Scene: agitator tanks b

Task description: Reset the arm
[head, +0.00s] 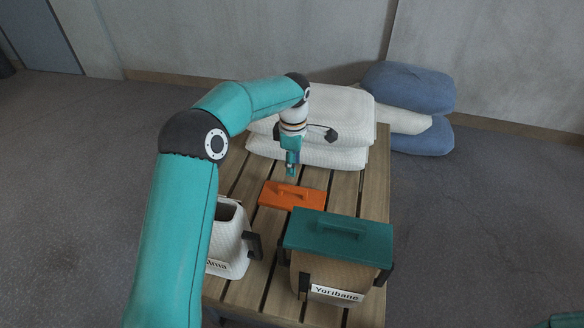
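My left arm reaches in from the left, bent at the elbow. Its gripper (291,170) points down over the slatted wooden table (378,185), just behind the orange lid (292,195). It looks narrow from here, so I cannot tell whether its fingers are open or shut; I see nothing held in it. The orange lid has a raised handle and lies on the slats. My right gripper is out of the picture.
A brown bin (325,275) labelled "Yoribane", with a teal lid (338,238), stands at the front right. A white open bin (228,240) stands left, partly behind my arm. White sacks (345,120) lie at the table's back; blue sacks (410,88) are stacked beyond.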

